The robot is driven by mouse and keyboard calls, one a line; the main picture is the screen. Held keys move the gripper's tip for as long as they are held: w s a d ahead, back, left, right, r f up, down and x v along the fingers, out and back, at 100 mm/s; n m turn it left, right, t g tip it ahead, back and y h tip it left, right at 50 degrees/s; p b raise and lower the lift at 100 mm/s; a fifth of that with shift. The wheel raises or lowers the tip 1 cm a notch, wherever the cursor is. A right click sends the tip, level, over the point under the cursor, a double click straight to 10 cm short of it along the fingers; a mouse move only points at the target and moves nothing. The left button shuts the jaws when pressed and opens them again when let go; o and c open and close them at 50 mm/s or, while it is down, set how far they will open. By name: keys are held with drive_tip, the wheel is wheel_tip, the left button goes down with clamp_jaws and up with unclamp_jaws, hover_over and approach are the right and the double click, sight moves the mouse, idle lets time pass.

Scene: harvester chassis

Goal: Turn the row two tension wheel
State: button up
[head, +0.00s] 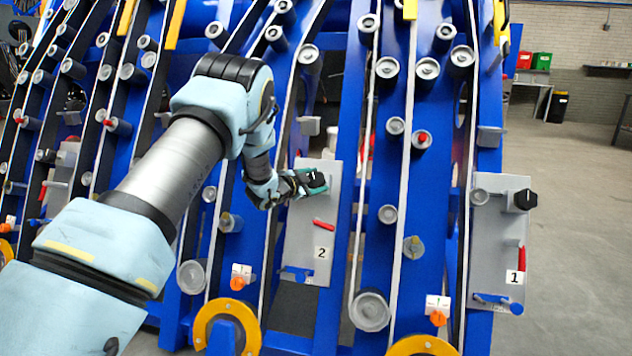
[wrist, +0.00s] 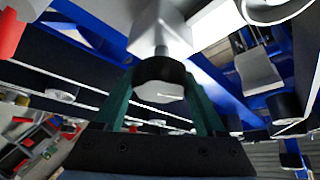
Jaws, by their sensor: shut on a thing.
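The row two plate (head: 305,245) is grey, carries the label "2" and stands upright on the blue chassis. Its tension wheel (head: 317,179) is a black knob at the upper part of the plate. My gripper (head: 306,182) reaches it from the left, with its green fingers at the knob. In the wrist view the black tension wheel (wrist: 160,78) sits between the two green fingers of my gripper (wrist: 160,90), which is shut on it. A short metal shaft joins the wheel to the grey mount. The knob's face bears a light line.
A red handle (head: 324,225) and a blue lever (head: 296,273) are lower on the same plate. The row one plate (head: 497,245), with a similar black knob (head: 525,199), is to the right. Rollers and belts surround the plate closely. Open floor lies at the far right.

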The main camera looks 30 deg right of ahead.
drive_tip(key=o, duration=1.3)
drive_tip(key=v, duration=1.1)
